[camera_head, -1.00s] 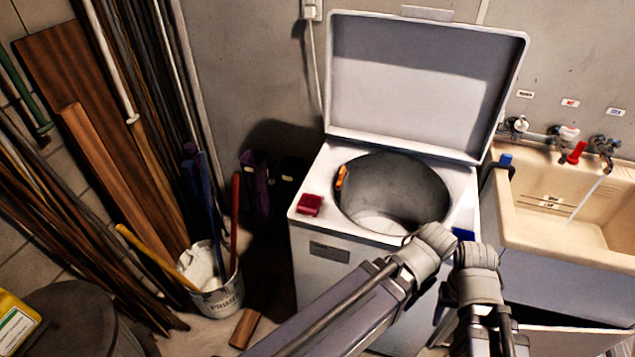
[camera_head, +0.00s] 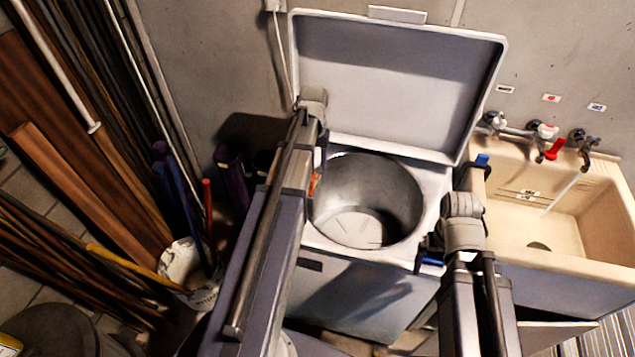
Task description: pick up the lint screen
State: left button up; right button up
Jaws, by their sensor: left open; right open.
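I cannot say for sure which thing is the lint screen. An orange piece (camera_head: 314,184) shows at the left inner wall of the open washer drum (camera_head: 365,200), partly hidden by my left arm. My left gripper (camera_head: 321,145) is open at the back left of the drum opening, just above the orange piece, mostly hidden behind its own wrist. My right gripper (camera_head: 430,252) is open at the front right of the washer top, close to a blue piece (camera_head: 433,262); whether they touch I cannot tell. The drum looks empty.
The washer's lid (camera_head: 395,80) stands raised behind the drum. A beige sink (camera_head: 540,215) with taps (camera_head: 540,131) is on the right. A paint bucket (camera_head: 182,262) with poles, and leaning boards (camera_head: 75,195), crowd the left.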

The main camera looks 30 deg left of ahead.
aim_at(313, 177)
pick_arm(q)
jog(key=shift+a+f+b, duration=0.15)
jog(key=shift+f+b, duration=1.85)
jog(key=shift+a+f+b, duration=0.1)
jog(key=shift+f+b, duration=1.9)
jog(key=shift+r, duration=0.1)
jog(key=shift+c, duration=0.2)
grip_shut()
